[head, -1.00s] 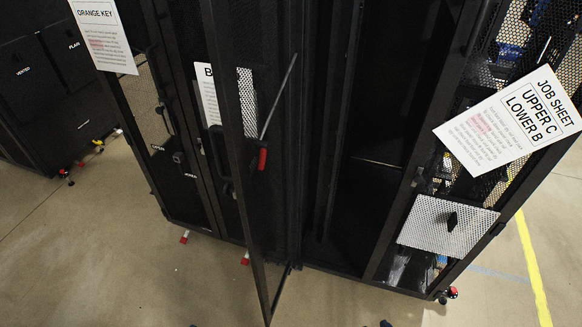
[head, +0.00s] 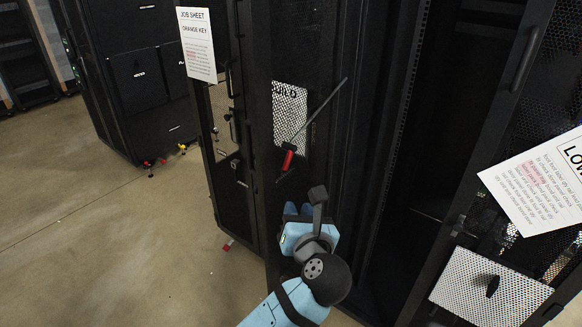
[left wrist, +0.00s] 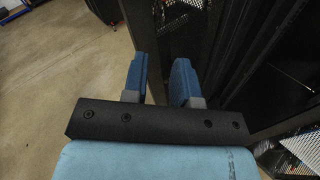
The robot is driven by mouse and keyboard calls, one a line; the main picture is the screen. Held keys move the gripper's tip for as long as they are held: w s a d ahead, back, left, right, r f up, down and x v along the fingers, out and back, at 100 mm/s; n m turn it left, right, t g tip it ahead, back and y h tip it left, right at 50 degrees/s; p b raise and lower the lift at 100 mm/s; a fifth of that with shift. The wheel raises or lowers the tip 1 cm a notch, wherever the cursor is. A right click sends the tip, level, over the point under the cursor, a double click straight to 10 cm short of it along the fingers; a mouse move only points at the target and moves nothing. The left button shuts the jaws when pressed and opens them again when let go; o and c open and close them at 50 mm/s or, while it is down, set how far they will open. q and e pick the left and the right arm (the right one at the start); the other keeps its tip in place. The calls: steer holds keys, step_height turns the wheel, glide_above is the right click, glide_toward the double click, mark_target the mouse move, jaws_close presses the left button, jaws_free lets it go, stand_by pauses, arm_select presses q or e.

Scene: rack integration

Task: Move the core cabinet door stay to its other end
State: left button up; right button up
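The door stay is a thin grey rod (head: 322,108) with a red grip (head: 288,158) at its lower end. It slants across the open mesh door (head: 255,75) of the black cabinet, with the rod's upper end to the right. My left gripper (head: 298,209) is below the red grip in the head view, apart from it in the picture. In the left wrist view its two blue fingers (left wrist: 160,75) are spread, with nothing held between them. The dark door's edge shows beyond the fingers. The stay is not clear in the wrist view. My right gripper is not in view.
An orange key job sheet (head: 197,45) hangs at the left. Another sheet (head: 540,180) and a white perforated panel (head: 488,288) are on the right cabinet side. Another black cabinet (head: 125,75) stands at back left. The floor (head: 90,235) at left is clear.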

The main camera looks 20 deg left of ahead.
mark_target(289, 162)
arm_select(q)
steer(key=w+a, duration=0.2)
steer(key=w, duration=0.2)
steer(key=w+a+r+m+p, duration=0.1)
steer(key=w+a, duration=0.1)
steer(key=w, duration=0.2)
steer(key=w+a+r+m+t+p, duration=0.1)
steer(key=w+a, duration=0.1)
steer(key=w, duration=0.2)
steer(key=shift+w+r, duration=0.2)
steer(key=shift+w, duration=0.15)
steer(key=shift+y, duration=0.3)
jaws_close()
